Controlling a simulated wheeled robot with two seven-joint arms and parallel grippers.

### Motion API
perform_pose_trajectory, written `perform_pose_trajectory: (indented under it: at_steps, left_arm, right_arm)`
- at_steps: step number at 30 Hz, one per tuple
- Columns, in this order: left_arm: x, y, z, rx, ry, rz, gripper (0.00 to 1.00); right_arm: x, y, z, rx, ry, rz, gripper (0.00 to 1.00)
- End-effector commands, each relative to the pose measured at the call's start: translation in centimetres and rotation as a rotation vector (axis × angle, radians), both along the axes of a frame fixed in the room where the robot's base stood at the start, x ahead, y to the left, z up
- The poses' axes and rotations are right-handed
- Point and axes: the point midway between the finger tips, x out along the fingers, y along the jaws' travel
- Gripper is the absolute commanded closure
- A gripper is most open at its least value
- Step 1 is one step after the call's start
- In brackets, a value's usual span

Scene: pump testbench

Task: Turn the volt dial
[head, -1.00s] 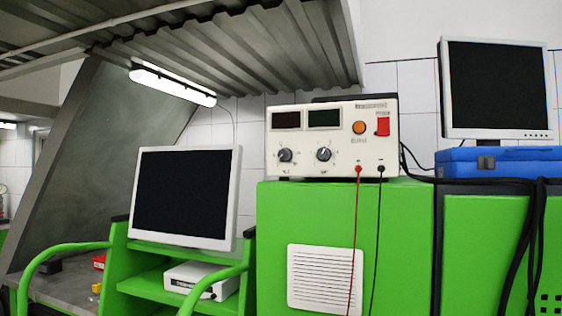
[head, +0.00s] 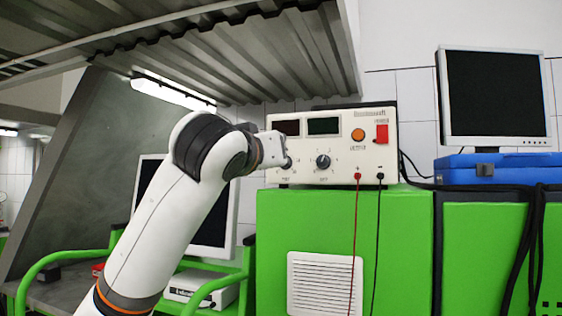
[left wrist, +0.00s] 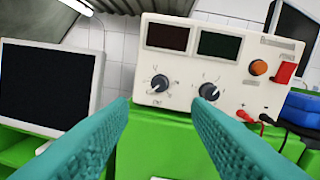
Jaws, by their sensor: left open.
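The beige power supply (head: 345,150) stands on a green cabinet and carries two black dials side by side under two dark displays. The left dial (head: 287,163) is partly covered by my left wrist in the head view; the right dial (head: 323,161) is clear. The dial labels are too small to read surely. In the left wrist view the left dial (left wrist: 160,83) lies ahead between the open teal fingers of my left gripper (left wrist: 160,104), and the right dial (left wrist: 208,91) is just above the right fingertip. I see no clear contact. My right gripper is out of view.
A red cable (head: 356,225) and a black cable (head: 376,225) hang from the supply's front right. A monitor (head: 212,215) is behind my left arm. A blue case (head: 498,165) sits on the right. A corrugated metal shelf (head: 260,55) is overhead.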

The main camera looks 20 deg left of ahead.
Motion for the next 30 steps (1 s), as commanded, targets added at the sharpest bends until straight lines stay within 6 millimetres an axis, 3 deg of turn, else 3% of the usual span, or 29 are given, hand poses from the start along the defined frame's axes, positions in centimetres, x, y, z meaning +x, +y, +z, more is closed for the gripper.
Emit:
perform_pose_trajectory:
  at_steps: [9,15,21,30]
  left_arm:
    - [6.3,0.3,0.3,0.0,0.006,0.002,0.55]
    - [9.4,0.4,0.2,0.0,0.004,0.001,0.55]
    - [10.8,0.5,0.0,0.001,0.001,0.001,0.55]
    - [10.9,0.4,-0.1,0.001,0.001,0.001,0.59]
  right_arm:
    - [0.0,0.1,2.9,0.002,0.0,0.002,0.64]
    - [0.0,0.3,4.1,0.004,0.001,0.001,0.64]
    - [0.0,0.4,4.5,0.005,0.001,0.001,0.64]
    - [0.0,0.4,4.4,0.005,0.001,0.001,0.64]
